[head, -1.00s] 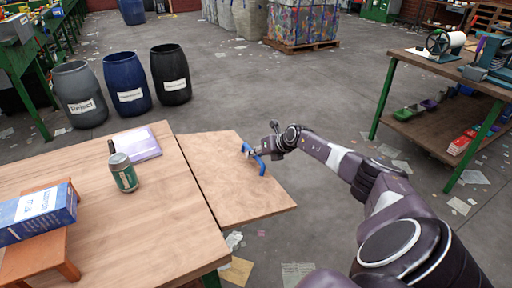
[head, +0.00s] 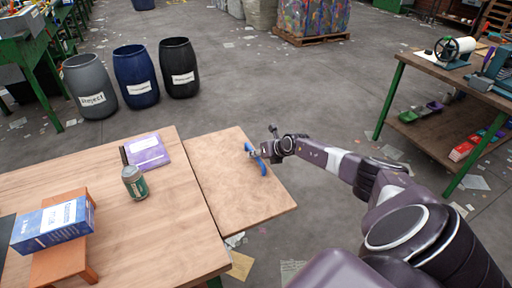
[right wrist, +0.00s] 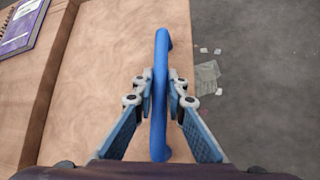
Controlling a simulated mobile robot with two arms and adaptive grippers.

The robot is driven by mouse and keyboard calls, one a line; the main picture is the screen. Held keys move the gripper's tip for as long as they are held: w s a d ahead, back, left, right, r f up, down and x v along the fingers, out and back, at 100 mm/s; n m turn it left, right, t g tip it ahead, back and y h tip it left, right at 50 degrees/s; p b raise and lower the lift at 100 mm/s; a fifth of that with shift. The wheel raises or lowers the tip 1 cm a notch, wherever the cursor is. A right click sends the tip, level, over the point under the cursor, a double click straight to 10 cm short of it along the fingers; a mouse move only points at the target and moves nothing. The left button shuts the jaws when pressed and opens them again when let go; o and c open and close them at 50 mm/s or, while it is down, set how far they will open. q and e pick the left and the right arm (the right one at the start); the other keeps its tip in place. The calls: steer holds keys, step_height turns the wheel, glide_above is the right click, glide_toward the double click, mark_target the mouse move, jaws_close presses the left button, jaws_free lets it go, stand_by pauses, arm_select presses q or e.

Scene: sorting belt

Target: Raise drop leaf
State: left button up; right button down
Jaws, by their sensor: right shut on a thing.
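The drop leaf (head: 228,185) is a light wooden panel along the right edge of the wooden table (head: 160,235). It looks about level with the tabletop, though a slight tilt is hard to judge. A blue bar handle (head: 261,165) is on the leaf near its outer edge. My right gripper (head: 264,151) is shut on this handle. In the right wrist view the blue handle (right wrist: 160,110) runs between the two fingers, with the leaf (right wrist: 95,75) beneath. My left gripper is not in view.
On the table are a green can (head: 134,184), a purple notebook (head: 148,152) and a blue box (head: 52,224) on a small orange-brown stand (head: 66,263). Three barrels (head: 135,78) stand behind. A workbench (head: 440,72) is at the right. Open floor lies beyond the leaf.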

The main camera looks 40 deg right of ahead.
steer(key=shift+w+d+r, duration=0.1)
steer(key=shift+w+r, duration=0.2)
steer(key=shift+r, duration=0.3)
steer(key=c, duration=2.3)
jaws_free()
steer(key=shift+o, duration=1.8)
steer(key=shift+a+f, duration=0.2)
steer(key=shift+f, duration=0.05)
steer(key=shift+s, duration=0.15)
steer(key=shift+s+d+r, duration=0.15)
steer(key=shift+s+r, duration=0.3)
steer(key=shift+s, duration=0.15)
steer(key=v, duration=1)
steer(key=shift+r, duration=0.2)
steer(key=shift+s, duration=0.1)
